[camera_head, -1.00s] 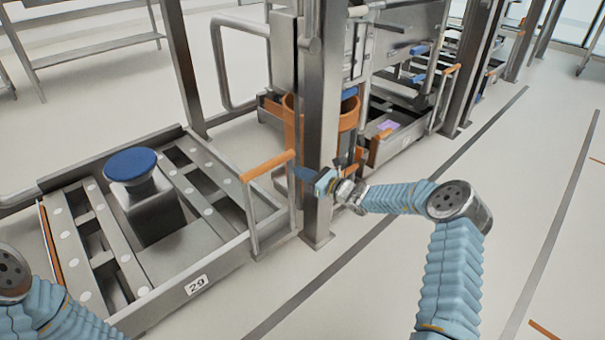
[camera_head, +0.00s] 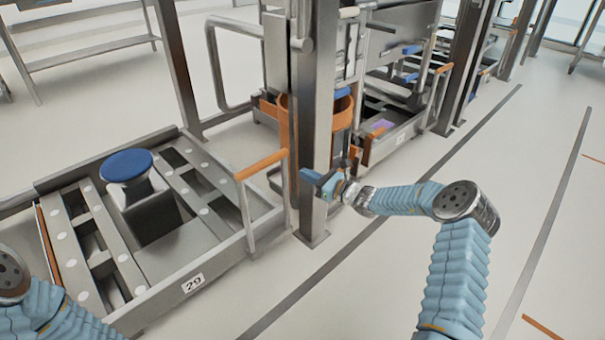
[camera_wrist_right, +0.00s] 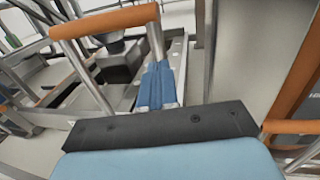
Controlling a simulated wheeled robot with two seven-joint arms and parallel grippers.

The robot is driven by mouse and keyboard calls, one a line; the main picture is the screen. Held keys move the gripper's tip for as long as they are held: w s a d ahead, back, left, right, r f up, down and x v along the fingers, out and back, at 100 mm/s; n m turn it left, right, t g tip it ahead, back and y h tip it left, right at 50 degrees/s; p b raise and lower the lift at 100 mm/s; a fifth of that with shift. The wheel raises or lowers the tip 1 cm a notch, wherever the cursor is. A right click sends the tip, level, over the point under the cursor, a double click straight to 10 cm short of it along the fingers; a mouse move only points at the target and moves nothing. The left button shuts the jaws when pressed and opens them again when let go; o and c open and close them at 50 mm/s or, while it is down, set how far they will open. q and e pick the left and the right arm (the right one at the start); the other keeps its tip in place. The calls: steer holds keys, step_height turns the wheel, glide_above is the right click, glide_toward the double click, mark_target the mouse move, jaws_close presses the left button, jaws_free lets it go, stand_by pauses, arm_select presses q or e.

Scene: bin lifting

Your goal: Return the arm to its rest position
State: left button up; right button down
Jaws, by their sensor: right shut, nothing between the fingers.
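My right arm (camera_head: 460,260) reaches in from the lower right of the head view. Its gripper (camera_head: 308,175) points left, in front of the steel post, near the orange-topped handle. In the right wrist view the two blue fingers (camera_wrist_right: 157,85) are together with nothing between them. The orange handle bar (camera_wrist_right: 105,20) shows beyond them, and I cannot tell how close it is. Of my left arm, only blue-sleeved links (camera_head: 45,315) show at the lower left; its gripper is out of view.
A steel platform (camera_head: 165,290) marked 29 carries a blue round-topped pedestal (camera_head: 127,166). The steel post (camera_head: 318,100) stands close to my right gripper, with an orange bin (camera_head: 342,112) behind it. The floor (camera_head: 400,270) between the platform and my right arm is clear.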

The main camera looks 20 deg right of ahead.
steer(key=v, duration=0.9)
steer(key=s+a+f+n+g+p, duration=0.2)
steer(key=s+a+f+n+g, duration=0.4)
steer(key=s+a, duration=0.3)
steer(key=s+a+f+n+g+p, duration=0.3)
steer(key=s+a+f+n+g, duration=0.3)
steer(key=a, duration=0.5)
steer(key=s+a+n+g+h+p, duration=0.1)
steer(key=s+n+h, duration=0.2)
steer(key=s+n, duration=0.4)
steer(key=s+a+f+n+g+h+p, duration=0.1)
steer(key=s+a+n+h+p, duration=0.1)
steer(key=s+n, duration=0.6)
steer(key=shift+s+a+f+h, duration=0.25)
steer(key=shift+s+h, duration=0.15)
steer(key=shift+s, duration=0.7)
steer(key=shift+a, duration=0.1)
